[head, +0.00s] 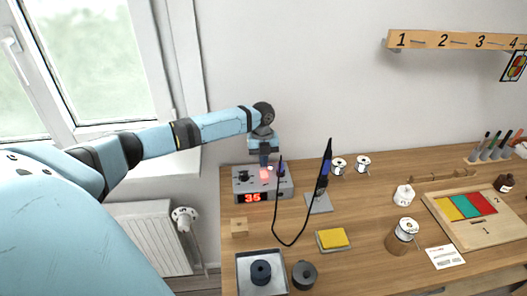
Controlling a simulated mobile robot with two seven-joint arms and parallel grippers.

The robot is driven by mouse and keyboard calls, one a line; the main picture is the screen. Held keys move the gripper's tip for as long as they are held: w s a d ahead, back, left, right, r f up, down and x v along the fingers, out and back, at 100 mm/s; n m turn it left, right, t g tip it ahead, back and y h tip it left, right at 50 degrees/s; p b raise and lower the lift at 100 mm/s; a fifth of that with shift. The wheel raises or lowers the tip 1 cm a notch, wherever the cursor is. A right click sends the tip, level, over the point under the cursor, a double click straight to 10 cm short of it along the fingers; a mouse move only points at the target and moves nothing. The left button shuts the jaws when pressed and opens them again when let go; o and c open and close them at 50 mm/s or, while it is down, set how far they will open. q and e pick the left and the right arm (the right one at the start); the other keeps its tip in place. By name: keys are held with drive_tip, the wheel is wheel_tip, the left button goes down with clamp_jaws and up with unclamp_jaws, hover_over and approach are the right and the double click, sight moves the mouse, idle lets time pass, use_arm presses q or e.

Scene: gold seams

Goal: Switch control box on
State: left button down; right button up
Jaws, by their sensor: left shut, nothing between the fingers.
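The grey control box (280,193) stands near the left end of the wooden table. Its front display (253,197) is lit and reads 35 in red. A red glow (265,174) shows on its top, just below my left gripper. My left gripper (264,162) points down at the top of the box; it is shut and empty. Whether its tips touch the box I cannot tell, and they hide part of the top. My right gripper is not in view.
A soldering iron in a stand (319,202) with a looping black cable is right of the box.

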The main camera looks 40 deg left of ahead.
sight(263, 172)
use_arm(q)
drive_tip(key=shift+r+p, duration=1.85)
drive_tip(key=shift+r, duration=0.35)
drive_tip(key=shift+f, duration=0.1)
